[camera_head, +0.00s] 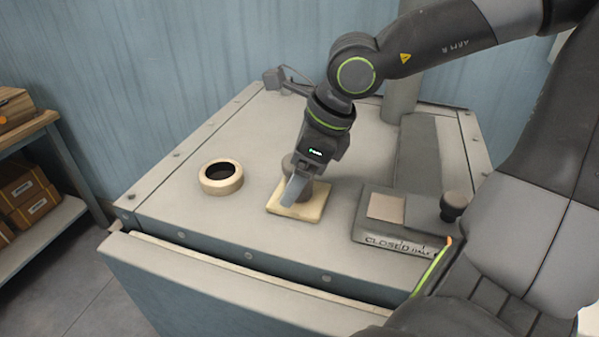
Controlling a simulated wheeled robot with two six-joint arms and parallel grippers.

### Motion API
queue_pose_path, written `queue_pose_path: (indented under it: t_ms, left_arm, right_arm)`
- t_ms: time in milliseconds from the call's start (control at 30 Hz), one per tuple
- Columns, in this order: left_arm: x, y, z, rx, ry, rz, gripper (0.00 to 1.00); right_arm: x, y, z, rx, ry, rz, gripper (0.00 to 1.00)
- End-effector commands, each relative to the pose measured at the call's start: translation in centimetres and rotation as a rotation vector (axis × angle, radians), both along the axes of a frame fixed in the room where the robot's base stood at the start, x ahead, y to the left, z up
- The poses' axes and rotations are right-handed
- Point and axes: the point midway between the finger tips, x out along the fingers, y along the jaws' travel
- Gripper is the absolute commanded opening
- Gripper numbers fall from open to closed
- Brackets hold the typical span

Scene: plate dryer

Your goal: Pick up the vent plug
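A grey, roundish piece (290,163), which looks like the vent plug, stands on a cream square pad (312,212) on top of the dryer. My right gripper (294,190) points down at it from above, with one finger in front of it. The gripper and wrist hide much of the plug. I cannot tell whether the fingers touch or grip it. A cream ring with a dark round opening (221,177), like a vent, is to the left of the pad, apart from it. My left gripper is not in view.
The dryer's grey top (165,205) is clear around the ring. A box labelled "CLOSED" (395,242) with a dark knob (454,206) stands right of the pad. A shelf with boxes (28,190) is at the left. A blue wall is behind.

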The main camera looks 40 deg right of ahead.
Motion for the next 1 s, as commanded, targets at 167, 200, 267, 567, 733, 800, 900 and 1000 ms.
queue_pose_path:
  t_ms: [167, 200, 267, 567, 733, 800, 900, 1000]
  left_arm:
    - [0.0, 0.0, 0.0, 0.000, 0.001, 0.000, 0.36]
    - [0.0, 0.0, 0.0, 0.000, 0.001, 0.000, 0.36]
    - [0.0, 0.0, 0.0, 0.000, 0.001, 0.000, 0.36]
    - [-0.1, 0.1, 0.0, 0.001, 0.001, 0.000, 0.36]
    - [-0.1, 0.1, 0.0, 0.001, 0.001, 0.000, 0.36]
    - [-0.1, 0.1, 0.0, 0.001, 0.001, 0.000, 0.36]
    - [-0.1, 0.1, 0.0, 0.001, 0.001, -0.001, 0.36]
    - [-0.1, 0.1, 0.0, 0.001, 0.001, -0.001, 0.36]
  right_arm:
    - [0.0, 0.0, 0.0, 0.000, 0.000, 0.000, 0.73]
    - [0.0, 0.0, 0.0, 0.000, 0.000, 0.000, 0.68]
    - [0.0, 0.0, 0.0, 0.000, 0.000, 0.000, 0.60]
    - [0.0, 0.0, 0.0, 0.000, 0.000, 0.000, 0.25]
    - [0.0, 0.0, 0.1, 0.000, -0.001, 0.000, 0.25]
    - [0.0, 0.0, 0.3, -0.001, -0.002, 0.000, 0.25]
    - [0.1, 0.0, 1.0, -0.001, -0.004, 0.000, 0.25]
    - [0.1, 0.0, 2.4, -0.001, -0.007, -0.001, 0.25]
